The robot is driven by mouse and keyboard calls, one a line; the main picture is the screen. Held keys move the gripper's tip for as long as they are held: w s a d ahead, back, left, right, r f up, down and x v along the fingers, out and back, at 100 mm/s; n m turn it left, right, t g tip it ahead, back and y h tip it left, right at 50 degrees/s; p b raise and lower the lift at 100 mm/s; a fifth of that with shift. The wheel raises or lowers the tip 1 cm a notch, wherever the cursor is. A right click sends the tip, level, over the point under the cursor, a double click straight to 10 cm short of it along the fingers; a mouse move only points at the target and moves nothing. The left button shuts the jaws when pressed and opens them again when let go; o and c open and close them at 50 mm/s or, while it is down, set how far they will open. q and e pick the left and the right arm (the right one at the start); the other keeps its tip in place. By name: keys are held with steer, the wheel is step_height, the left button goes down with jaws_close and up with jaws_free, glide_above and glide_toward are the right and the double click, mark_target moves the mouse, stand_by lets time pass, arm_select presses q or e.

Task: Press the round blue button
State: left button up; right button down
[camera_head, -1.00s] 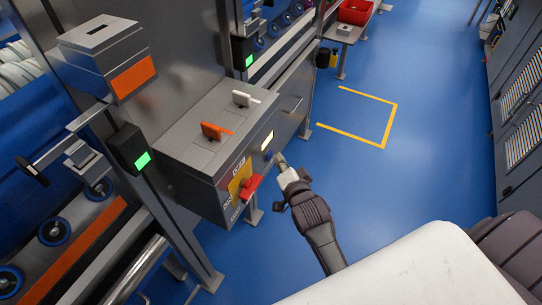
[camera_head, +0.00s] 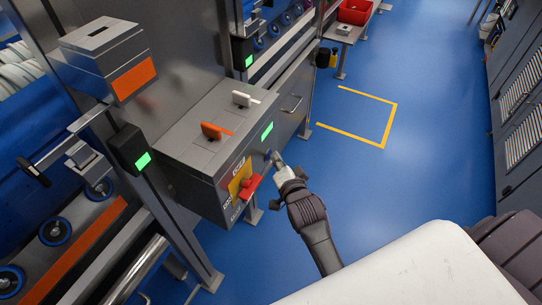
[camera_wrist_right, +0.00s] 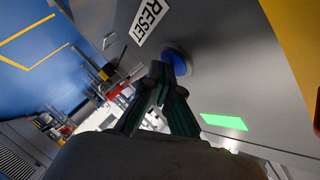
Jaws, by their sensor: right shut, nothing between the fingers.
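The round blue button (camera_wrist_right: 177,62) is on the grey front panel of a control box, beside a RESET label (camera_wrist_right: 148,20) in the right wrist view. In the head view the blue button (camera_head: 268,155) is a small spot just at my fingertips. My right gripper (camera_head: 275,158) is shut and empty, its fingertips at the button. In the wrist view the right gripper's fingertips (camera_wrist_right: 160,70) overlap the button's edge and seem to touch it. I cannot tell how far the button is pressed in. My left gripper is not in view.
The control box (camera_head: 205,135) carries an orange switch (camera_head: 212,131), a white switch (camera_head: 241,99), a red handle (camera_head: 250,187) and a lit green panel (camera_head: 267,132). The blue floor (camera_head: 430,80) to the right is free.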

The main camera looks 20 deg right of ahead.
steer(key=shift+s, duration=0.1)
steer(key=shift+s+d+p, duration=0.3)
steer(key=shift+p, duration=0.05)
steer(key=s+d+p, duration=0.2)
steer(key=s+d, duration=0.1)
steer(key=s, duration=0.1)
steer(key=shift+s+d, duration=0.35)
steer(key=shift+s, duration=0.05)
steer(key=shift+f, duration=0.1)
stand_by(0.7)
